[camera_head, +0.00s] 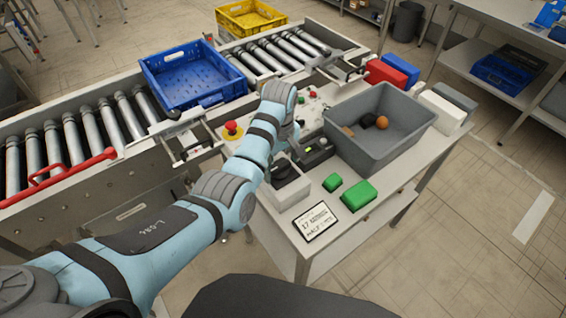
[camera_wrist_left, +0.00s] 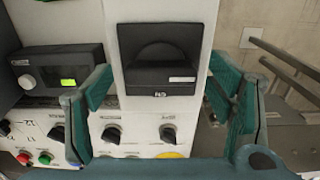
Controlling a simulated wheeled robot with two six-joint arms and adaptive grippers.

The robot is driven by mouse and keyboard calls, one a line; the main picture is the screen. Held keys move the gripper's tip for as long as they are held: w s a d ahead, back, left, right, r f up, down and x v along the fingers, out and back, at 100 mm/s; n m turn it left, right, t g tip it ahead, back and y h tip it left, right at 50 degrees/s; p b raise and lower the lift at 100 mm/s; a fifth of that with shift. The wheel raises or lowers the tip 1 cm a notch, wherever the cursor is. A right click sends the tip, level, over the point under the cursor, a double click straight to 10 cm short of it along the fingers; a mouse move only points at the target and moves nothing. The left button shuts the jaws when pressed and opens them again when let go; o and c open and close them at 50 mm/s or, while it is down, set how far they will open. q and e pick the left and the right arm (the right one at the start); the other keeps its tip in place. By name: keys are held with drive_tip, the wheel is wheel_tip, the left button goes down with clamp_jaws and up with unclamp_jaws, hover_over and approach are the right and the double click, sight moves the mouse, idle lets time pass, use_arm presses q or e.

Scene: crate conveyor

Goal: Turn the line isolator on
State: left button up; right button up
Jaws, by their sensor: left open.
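The line isolator, a black box with a dark rounded rotary handle (camera_wrist_left: 160,57), stands on a light grey housing at the top middle of the left wrist view. A grey box with a dark face (camera_head: 286,183), likely the same isolator, shows beside my arm in the head view. The handle's on or off position cannot be read. My left gripper (camera_wrist_left: 157,92) is open and empty, its teal fingers to either side of the housing. I cannot tell whether they touch it. In the head view my own wrist mostly hides this gripper. My right gripper is in neither view.
A control panel with black knobs (camera_wrist_left: 112,134) and a display unit (camera_wrist_left: 62,75) adjoin the isolator. A red emergency button (camera_head: 232,129), grey bin (camera_head: 400,143), green blocks (camera_head: 358,195) and sign (camera_head: 315,221) are around it. The conveyor carries a blue crate (camera_head: 215,97).

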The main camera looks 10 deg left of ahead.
use_arm(q)
drive_tip(key=shift+s+r, duration=0.1)
drive_tip(key=shift+s, duration=0.1)
drive_tip(key=shift+c, duration=1.3)
drive_tip(key=shift+w, duration=0.2)
drive_tip(key=c, duration=0.9)
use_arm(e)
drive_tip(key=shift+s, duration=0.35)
